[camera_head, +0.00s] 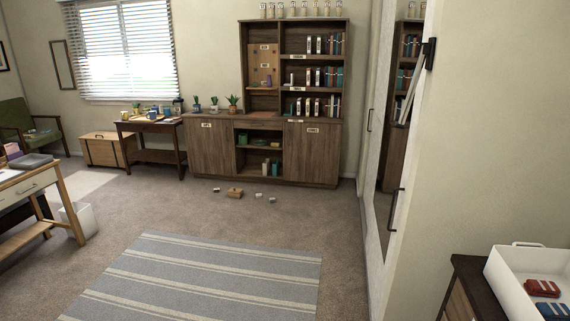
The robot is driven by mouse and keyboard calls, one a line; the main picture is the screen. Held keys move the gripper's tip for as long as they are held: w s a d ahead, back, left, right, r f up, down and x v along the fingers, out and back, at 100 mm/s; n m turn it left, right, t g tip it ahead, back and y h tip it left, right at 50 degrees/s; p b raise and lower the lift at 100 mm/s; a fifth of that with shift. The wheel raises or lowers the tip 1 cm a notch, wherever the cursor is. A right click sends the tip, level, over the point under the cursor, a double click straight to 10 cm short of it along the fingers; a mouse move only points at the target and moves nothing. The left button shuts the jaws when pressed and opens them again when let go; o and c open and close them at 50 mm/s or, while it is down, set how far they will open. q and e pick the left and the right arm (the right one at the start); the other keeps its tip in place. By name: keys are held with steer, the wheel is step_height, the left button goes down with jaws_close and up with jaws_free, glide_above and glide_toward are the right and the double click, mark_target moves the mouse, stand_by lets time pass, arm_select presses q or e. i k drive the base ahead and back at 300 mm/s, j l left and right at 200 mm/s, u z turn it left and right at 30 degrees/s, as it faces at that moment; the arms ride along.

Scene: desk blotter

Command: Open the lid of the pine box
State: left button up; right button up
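A light-brown wooden chest (104,152), which looks like the pine box, stands on the floor against the far wall below the window, left of a dark side table. Its lid looks shut, with a dark handle or fitting near the top. It is far from me and small in the view, and its right end is partly hidden by the side table. Neither of my grippers is in view.
The side table (152,127) carries mugs and small things. A desk (40,180) and a white bin (80,222) stand at left. Small objects, including a wooden block (235,193), lie before the shelf unit (260,118). The striped rug (200,275) is clear.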

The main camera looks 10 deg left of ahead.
mark_target(236, 195)
steer(key=i+j+u, duration=0.35)
steer(key=i, duration=0.15)
steer(key=i+j+u, duration=0.15)
steer(key=i+u, duration=0.15)
steer(key=i, duration=0.2)
steer(key=i+u, duration=0.35)
steer(key=i, duration=0.2)
steer(key=i+z, duration=0.1)
steer(key=i, duration=0.35)
steer(key=i+j+z, duration=0.1)
steer(key=i, duration=0.4)
steer(key=i+j, duration=0.15)
steer(key=i, duration=0.3)
steer(key=i+j+z, duration=0.15)
steer(key=i, duration=0.3)
steer(key=i+j+z, duration=0.1)
steer(key=i, duration=0.4)
steer(key=i+j+z, duration=0.7)
steer(key=i, duration=0.2)
